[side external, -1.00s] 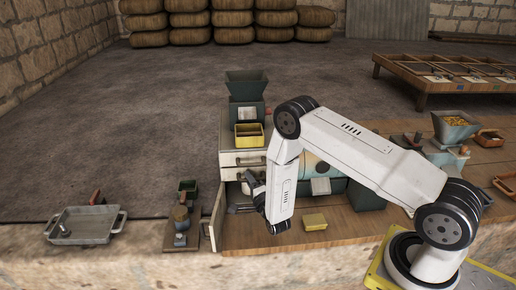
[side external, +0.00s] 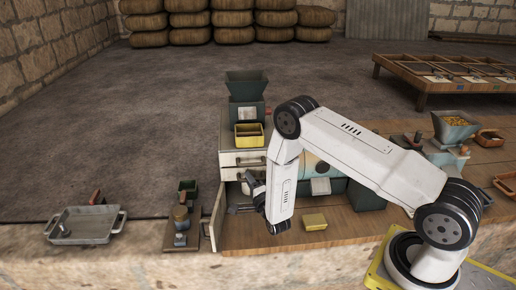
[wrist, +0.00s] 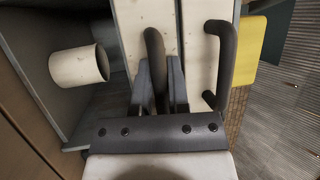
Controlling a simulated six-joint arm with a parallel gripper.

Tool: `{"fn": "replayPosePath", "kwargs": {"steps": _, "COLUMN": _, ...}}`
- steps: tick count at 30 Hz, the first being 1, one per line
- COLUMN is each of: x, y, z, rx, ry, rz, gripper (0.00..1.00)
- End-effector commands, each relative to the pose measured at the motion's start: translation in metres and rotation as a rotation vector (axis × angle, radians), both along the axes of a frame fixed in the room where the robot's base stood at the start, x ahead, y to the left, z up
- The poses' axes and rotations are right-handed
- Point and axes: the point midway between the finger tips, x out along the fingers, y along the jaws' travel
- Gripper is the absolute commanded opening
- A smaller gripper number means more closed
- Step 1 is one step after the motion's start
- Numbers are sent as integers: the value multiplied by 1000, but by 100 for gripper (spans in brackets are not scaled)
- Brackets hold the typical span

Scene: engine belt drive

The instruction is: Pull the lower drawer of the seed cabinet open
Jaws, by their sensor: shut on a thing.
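The seed cabinet (side external: 229,142) stands left of my arm in the side view, with two pale drawer fronts one above the other. In the wrist view, turned sideways, the lower drawer (wrist: 137,22) is left of the upper drawer (wrist: 197,40). My gripper (wrist: 158,72) is shut on the lower drawer's dark bar handle (wrist: 154,42), which passes between its fingers. The upper drawer's handle (wrist: 229,65) is free, to the right. The two fronts look about level with each other. In the side view my arm partly hides the lower drawer and its handle.
Below the drawers is an open compartment with its door (side external: 217,213) swung out; a pale cylinder (wrist: 75,66) shows there in the wrist view. A yellow bin (side external: 249,142) sits on the cabinet. A small yellow box (side external: 315,221) lies on the board, right of my gripper.

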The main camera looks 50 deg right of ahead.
Motion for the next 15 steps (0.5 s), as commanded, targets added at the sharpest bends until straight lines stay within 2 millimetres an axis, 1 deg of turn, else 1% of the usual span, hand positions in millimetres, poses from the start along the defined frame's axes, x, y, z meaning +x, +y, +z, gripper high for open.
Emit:
{"fn": "replayPosePath", "kwargs": {"steps": 8, "x": -3, "y": 3, "z": 0, "rx": 0, "ry": 1, "rz": 0, "gripper": 0}}
{"fn": "replayPosePath", "kwargs": {"steps": 11, "x": -8, "y": 8, "z": 0, "rx": -1, "ry": 2, "rz": 2, "gripper": 0}}
{"fn": "replayPosePath", "kwargs": {"steps": 15, "x": -19, "y": 20, "z": 0, "rx": 0, "ry": 2, "rz": 3, "gripper": 0}}
